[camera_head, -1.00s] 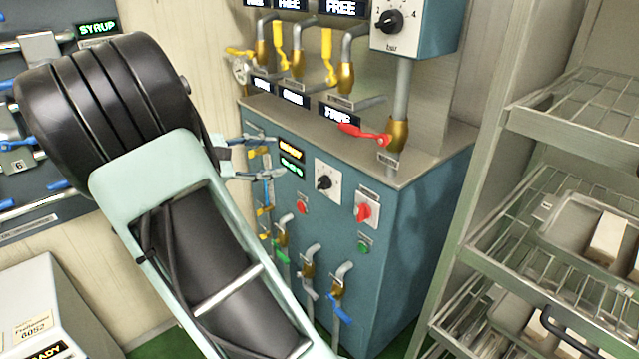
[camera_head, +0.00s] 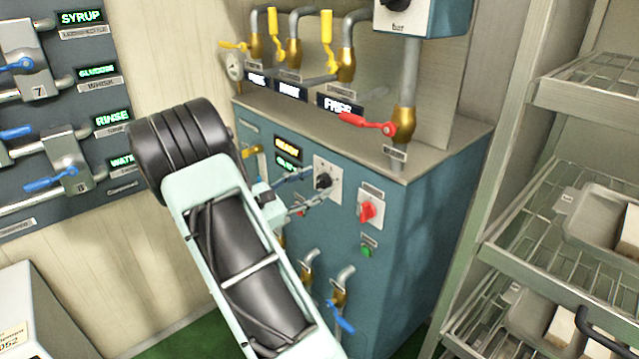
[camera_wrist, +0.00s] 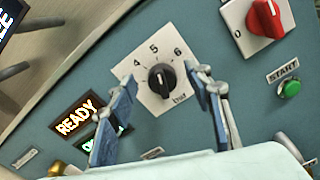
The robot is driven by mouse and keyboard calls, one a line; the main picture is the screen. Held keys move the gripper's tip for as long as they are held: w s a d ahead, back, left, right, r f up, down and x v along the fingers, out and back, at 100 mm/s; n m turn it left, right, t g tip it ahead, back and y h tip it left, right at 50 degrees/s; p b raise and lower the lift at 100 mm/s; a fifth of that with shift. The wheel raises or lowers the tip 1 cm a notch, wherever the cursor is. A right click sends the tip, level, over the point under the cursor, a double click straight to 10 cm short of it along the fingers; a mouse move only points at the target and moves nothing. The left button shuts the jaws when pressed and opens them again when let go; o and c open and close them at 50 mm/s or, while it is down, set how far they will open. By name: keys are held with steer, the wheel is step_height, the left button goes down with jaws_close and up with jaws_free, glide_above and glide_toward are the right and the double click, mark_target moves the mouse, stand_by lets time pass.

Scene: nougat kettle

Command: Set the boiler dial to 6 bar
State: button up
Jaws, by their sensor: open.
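The boiler dial is a black knob (camera_wrist: 160,79) on a white square plate marked 4, 5, 6 and bar. Its pale pointer mark faces up the plate, near the 5; the exact setting is hard to read. In the head view the dial (camera_head: 323,181) is on the front of the blue cabinet (camera_head: 400,235), partly covered by my fingers. My gripper (camera_wrist: 160,76) is open, with one blue finger on each side of the knob. Gaps show between the fingers and the knob in the wrist view. In the head view my gripper (camera_head: 316,184) reaches the plate from the left.
A red rotary switch (camera_head: 367,211) and green START button (camera_head: 366,251) are right of the dial. READY displays (camera_head: 288,147) are left of it. A red-handled valve (camera_head: 368,123) is above. Another bar dial (camera_head: 397,5) is higher up. A wire rack (camera_head: 560,190) stands at right.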

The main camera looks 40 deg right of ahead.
mark_target(322, 182)
steer(key=shift+w+d, duration=0.1)
steer(key=shift+d, duration=1.1)
steer(key=c, duration=1.1)
